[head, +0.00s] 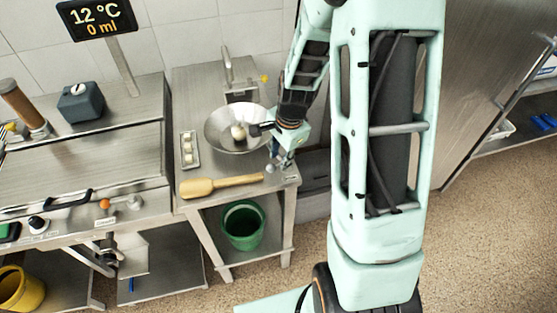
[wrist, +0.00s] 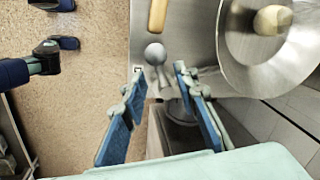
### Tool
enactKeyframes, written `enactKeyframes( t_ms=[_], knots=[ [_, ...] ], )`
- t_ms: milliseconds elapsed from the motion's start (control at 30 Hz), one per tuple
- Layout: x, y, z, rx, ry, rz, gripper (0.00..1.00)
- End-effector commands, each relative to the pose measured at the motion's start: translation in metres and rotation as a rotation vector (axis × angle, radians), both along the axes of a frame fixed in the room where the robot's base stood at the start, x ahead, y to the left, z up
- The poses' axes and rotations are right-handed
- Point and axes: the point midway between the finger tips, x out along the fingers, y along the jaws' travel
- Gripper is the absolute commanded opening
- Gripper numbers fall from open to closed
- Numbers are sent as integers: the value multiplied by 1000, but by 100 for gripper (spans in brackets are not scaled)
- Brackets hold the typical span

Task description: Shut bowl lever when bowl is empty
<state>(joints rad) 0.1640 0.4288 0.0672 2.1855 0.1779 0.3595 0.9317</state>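The wide metal bowl (head: 213,128) sits on the steel side table, with a pale round lump (head: 238,132) inside it. In the wrist view the bowl (wrist: 236,55) is at the upper right, and the lump (wrist: 271,20) shows in it. A grey lever with a round knob (wrist: 155,53) stands beside the bowl. My gripper (wrist: 159,72) is open, its blue fingers on either side of the lever, with gaps visible. In the head view my gripper (head: 280,163) is at the table's right front corner, and the lever is hard to make out there.
A wooden paddle (head: 221,185) lies along the table's front, and a small tray (head: 189,162) of pale balls is left of the bowl. A green bucket (head: 243,224) stands below. A display (head: 97,18) reads 12 °C, 0 ml.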

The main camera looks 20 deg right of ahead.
Motion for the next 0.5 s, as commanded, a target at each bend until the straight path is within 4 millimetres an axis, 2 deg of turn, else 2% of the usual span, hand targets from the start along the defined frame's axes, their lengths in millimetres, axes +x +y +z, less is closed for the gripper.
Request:
enactKeyframes(
  t_ms=[200,500],
  knots=[
    [4,1,-19,0,0,1,28],
    [5,2,-24,0,-1,1,28]
  ],
)
